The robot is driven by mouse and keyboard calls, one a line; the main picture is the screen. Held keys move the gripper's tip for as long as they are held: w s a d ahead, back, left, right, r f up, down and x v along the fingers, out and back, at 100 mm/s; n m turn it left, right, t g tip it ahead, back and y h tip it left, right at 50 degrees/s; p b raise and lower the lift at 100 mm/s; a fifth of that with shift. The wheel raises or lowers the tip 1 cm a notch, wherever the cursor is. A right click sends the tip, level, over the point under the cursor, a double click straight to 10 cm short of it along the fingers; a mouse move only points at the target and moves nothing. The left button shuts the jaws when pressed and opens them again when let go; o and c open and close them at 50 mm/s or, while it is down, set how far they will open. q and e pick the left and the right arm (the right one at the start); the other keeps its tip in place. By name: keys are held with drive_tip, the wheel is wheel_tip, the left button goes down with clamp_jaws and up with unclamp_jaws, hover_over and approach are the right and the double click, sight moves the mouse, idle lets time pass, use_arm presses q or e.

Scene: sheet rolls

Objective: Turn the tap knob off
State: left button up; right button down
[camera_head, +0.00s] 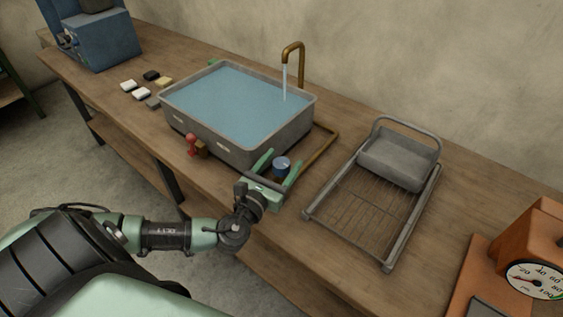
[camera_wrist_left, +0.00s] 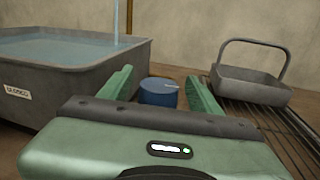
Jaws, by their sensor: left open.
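A blue round tap knob (camera_head: 281,163) stands on the bench in front of the basin's right end. In the left wrist view the knob (camera_wrist_left: 158,92) sits between the two green fingers. My left gripper (camera_head: 278,162) is open around the knob, with a finger on each side; I cannot tell whether they touch it. The brass tap (camera_head: 299,60) stands behind the basin, and a stream of water (camera_head: 285,84) runs from it. The stream also shows in the left wrist view (camera_wrist_left: 115,22). My right gripper is not in view.
The grey basin (camera_head: 240,150) full of water is left of the knob, with a brass pipe (camera_head: 322,148) beside it. A wire rack (camera_head: 318,196) with a grey basket (camera_head: 398,160) stands right. A red-handled object (camera_head: 191,143) is at the basin's front. An orange scale (camera_head: 535,240) is far right.

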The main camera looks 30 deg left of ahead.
use_arm(q)
drive_tip(key=c, duration=1.4)
drive_tip(key=shift+o, duration=0.2)
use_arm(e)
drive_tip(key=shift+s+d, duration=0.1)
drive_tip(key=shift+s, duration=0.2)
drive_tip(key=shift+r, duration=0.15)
